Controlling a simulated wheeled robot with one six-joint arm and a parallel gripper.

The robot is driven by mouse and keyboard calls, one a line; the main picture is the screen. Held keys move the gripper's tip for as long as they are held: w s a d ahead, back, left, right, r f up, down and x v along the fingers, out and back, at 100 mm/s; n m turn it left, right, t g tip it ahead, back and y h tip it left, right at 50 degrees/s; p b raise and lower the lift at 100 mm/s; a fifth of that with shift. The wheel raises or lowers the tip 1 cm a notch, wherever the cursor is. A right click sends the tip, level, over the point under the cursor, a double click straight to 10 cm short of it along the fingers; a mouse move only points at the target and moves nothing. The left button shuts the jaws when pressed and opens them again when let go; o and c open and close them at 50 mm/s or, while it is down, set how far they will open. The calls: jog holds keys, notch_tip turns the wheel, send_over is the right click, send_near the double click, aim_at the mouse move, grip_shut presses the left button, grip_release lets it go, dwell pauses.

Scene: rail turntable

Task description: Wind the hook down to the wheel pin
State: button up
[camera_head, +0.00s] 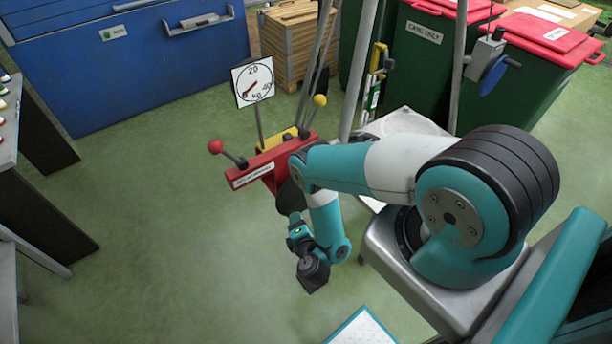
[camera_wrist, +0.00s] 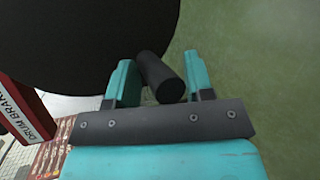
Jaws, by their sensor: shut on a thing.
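My gripper (camera_wrist: 162,70) is shut on a short black cylindrical handle (camera_wrist: 161,78) in the wrist view. The handle lies in front of a large black rounded body (camera_wrist: 75,40), which fills the upper left of that view. In the head view my gripper (camera_head: 297,228) hangs low, just under this dark body (camera_head: 291,197), beside the red lever panel (camera_head: 262,162); the handle cannot be made out there. The panel edge also shows in the wrist view, lettered "DRUM BRAK". I cannot make out the hook or the wheel pin in either view.
A red-knobbed lever (camera_head: 215,147) and a yellow-knobbed lever (camera_head: 320,100) stand on the panel. A kg dial (camera_head: 254,82) rises behind it. A blue handwheel (camera_head: 493,75) sits on a post at upper right. Green bins (camera_head: 424,55) stand behind.

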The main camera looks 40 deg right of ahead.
jog(key=shift+d+f, duration=0.1)
jog(key=shift+d, duration=0.15)
jog(key=shift+d+f+b, duration=0.4)
jog(key=shift+d+f, duration=0.05)
jog(key=shift+d, duration=0.05)
dwell(0.4)
jog(key=shift+d+f, duration=0.45)
jog(key=shift+d, duration=0.3)
jog(key=o, duration=1)
jog(key=shift+d, duration=0.1)
